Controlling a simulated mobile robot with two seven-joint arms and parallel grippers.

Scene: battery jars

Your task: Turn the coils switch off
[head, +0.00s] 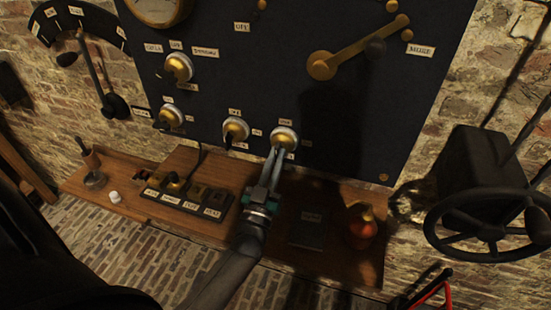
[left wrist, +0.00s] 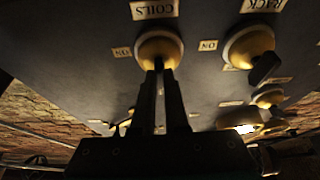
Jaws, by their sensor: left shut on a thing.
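The coils switch (left wrist: 158,48) is a round brass knob with a pale rim on the dark panel. Its COILS label (left wrist: 154,10) and an ON label (left wrist: 122,52) show upside down in the left wrist view. In the head view the coils switch (head: 286,136) is the rightmost of the lower switches. My left gripper (head: 273,160) reaches up to it from below. In the left wrist view the left gripper's fingers (left wrist: 160,85) are close together at the knob, shut on its small lever, which they mostly hide. My right gripper is not in view.
Another switch (head: 236,130) sits just left, its dark lever free. A wooden shelf (head: 275,240) below carries a label-fronted box (head: 187,200) and a red round object (head: 362,230). A black handwheel (head: 485,218) stands at right. A large brass lever (head: 360,48) is above.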

